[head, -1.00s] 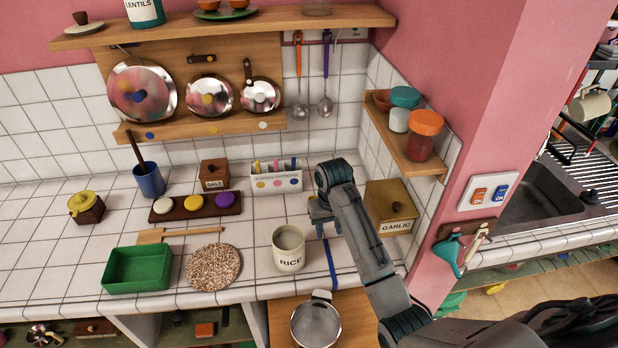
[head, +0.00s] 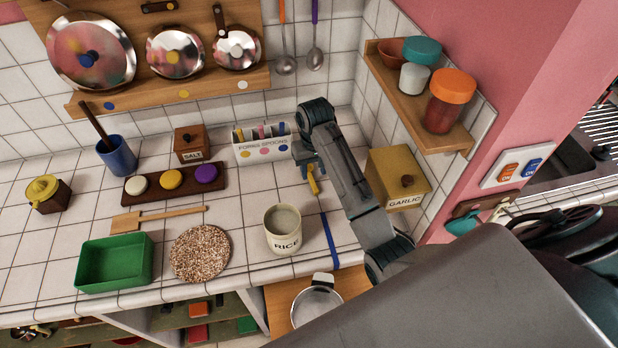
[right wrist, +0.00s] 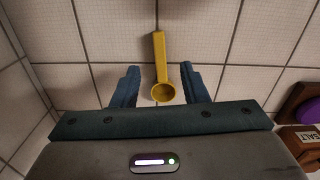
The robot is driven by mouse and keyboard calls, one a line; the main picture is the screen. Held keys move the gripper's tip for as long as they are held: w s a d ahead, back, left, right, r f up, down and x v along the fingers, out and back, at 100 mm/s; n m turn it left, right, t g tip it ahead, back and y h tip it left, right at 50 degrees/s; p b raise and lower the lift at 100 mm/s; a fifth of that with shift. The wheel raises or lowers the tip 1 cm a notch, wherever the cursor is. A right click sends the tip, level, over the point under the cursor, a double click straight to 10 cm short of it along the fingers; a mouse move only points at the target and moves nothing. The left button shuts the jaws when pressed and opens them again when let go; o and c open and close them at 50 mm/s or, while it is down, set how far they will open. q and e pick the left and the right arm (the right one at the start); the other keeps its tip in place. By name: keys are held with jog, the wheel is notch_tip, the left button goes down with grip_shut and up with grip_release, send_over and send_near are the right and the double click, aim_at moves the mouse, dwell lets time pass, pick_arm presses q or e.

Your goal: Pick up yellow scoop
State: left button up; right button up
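The yellow scoop (head: 313,181) shows in the head view just below my right gripper (head: 311,172), in front of the spoon rack and left of the garlic box. In the right wrist view the scoop (right wrist: 161,75) lies over the tiles with its bowl toward me and its handle pointing away. My right gripper (right wrist: 161,86) is open, with one finger on each side of the scoop and a gap on both sides. The fingers do not touch it. My left gripper is not in view.
The spoon rack (head: 258,148) stands behind the gripper, the garlic box (head: 392,177) to the right. The rice pot (head: 284,233) and a blue strip (head: 329,240) are in front. The salt box (head: 190,144) stands left of the rack. A wall shelf (head: 415,110) juts out at right.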

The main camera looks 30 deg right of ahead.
aim_at(314, 185)
jog(key=shift+f, duration=0.35)
jog(key=f+p, duration=0.3)
jog(key=f, duration=0.1)
jog(key=shift+s, duration=0.3)
jog(key=shift+w+f, duration=0.1)
jog(key=shift+f, duration=0.35)
grip_shut()
